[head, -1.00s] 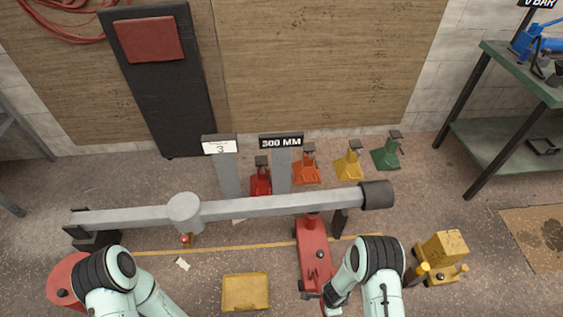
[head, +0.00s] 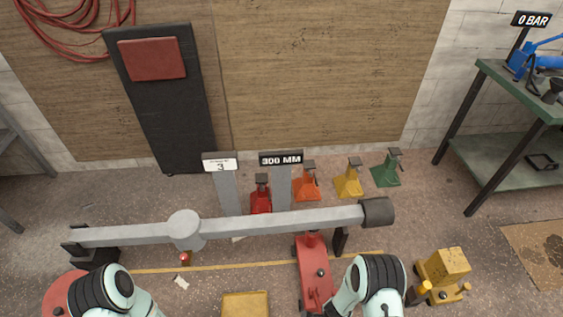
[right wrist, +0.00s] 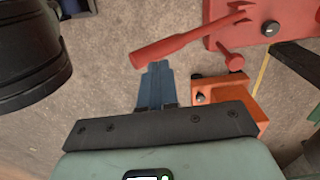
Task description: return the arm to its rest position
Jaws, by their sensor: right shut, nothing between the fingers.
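My right arm (head: 375,285) comes in at the bottom of the head view, just right of the red floor jack (head: 314,275). Its gripper is below the frame there. In the right wrist view the right gripper (right wrist: 155,72) has its blue fingers together, with nothing between them. A red bar with a forked end (right wrist: 190,40) lies just beyond the fingertips in that view; I cannot tell whether they touch. My left arm (head: 112,292) shows at the bottom left of the head view, and its gripper is out of view.
A long grey beam (head: 280,224) spans in front of both arms. Red, orange, yellow and green stands (head: 387,170) are behind it. A yellow block-like unit (head: 445,267) is right of my right arm. A yellow tray (head: 245,304) lies between the arms. A green bench (head: 510,85) stands at right.

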